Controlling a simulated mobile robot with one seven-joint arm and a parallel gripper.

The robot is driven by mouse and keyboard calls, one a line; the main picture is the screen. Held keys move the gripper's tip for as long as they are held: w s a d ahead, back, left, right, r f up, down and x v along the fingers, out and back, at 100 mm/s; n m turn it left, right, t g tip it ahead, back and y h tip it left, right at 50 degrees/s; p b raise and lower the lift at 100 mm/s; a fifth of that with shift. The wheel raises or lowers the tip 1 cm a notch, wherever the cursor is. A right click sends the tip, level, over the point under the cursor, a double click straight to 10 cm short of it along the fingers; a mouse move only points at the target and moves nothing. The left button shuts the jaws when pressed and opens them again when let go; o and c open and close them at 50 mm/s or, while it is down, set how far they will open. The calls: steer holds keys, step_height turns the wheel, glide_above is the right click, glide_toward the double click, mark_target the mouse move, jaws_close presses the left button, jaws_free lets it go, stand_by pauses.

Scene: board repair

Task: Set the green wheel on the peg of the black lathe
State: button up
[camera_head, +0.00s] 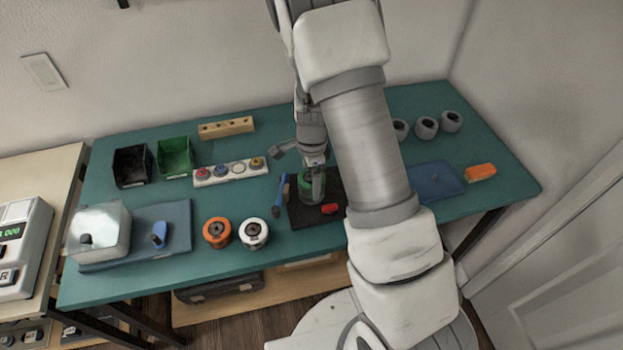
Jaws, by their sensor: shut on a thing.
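The green wheel (305,190) is at my gripper (314,186), over the left part of a black flat base (300,217). My gripper points down and is shut on the wheel. Its fingers and my arm hide part of the wheel. I cannot tell whether the wheel touches what is below it. The black base is probably the black lathe; its peg does not show, and my arm covers its right side. A small red part (329,209) lies on the base, close in front of the wheel.
A blue-handled tool (279,196) lies just left of the base. An orange spool (217,232) and a white spool (253,233) stand front left. Behind are a white rack (231,172), a green bin (176,157) and a black bin (132,166). A blue tray (436,178) lies right.

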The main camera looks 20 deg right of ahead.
steer(key=shift+f+b, duration=0.55)
steer(key=shift+f, duration=0.45)
stand_by(0.9)
steer(key=o, duration=1.3)
steer(key=shift+r, duration=0.1)
steer(key=shift+r+p, duration=2.9)
steer(key=shift+r, duration=0.55)
